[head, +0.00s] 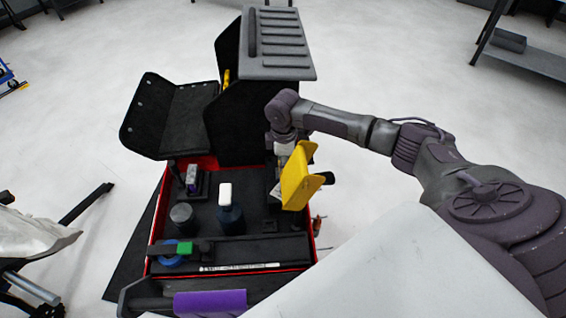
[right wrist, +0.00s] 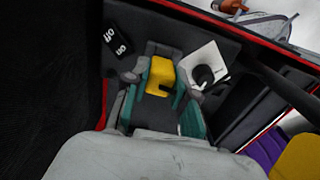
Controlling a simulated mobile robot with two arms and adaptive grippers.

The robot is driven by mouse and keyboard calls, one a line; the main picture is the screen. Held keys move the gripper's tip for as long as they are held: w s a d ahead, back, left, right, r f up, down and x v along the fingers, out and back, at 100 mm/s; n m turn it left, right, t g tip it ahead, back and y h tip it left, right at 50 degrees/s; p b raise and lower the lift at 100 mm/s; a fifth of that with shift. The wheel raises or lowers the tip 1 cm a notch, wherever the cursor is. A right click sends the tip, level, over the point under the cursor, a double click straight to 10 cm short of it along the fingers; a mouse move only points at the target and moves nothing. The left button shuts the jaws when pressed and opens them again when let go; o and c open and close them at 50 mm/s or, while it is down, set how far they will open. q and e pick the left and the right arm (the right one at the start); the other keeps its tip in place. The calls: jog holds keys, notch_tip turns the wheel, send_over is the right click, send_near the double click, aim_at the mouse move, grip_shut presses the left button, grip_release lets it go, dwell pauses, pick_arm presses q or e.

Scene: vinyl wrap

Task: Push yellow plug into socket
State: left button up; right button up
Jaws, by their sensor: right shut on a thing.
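My right gripper (right wrist: 157,88) is pointed down into the red-rimmed tool cart (head: 309,250), with its grey and teal fingers shut on the yellow plug (right wrist: 160,75). In the head view the right gripper (head: 284,156) is partly hidden behind a yellow panel. The plug's lower end is hidden, so I cannot tell whether it is touching or in a socket. A white square plate with a dark round part (right wrist: 205,68) lies just right of the plug in the wrist view; I cannot tell whether this is the socket. My left gripper is not in view.
A black on/off switch (right wrist: 117,40) is left of the fingers. The yellow panel (head: 299,178) stands close to the right gripper. A bottle with a white cap (head: 229,215) and a purple roll (head: 210,302) are nearby. The cart's raised lid (head: 285,45) stands behind.

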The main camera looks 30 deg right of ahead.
jog(key=shift+f, duration=0.25)
dwell(0.8)
jog(key=o, duration=1)
jog(key=shift+r, duration=0.2)
notch_tip(320, 180, up, 12)
jog(key=shift+d+f, duration=0.1)
jog(key=shift+f, duration=0.1)
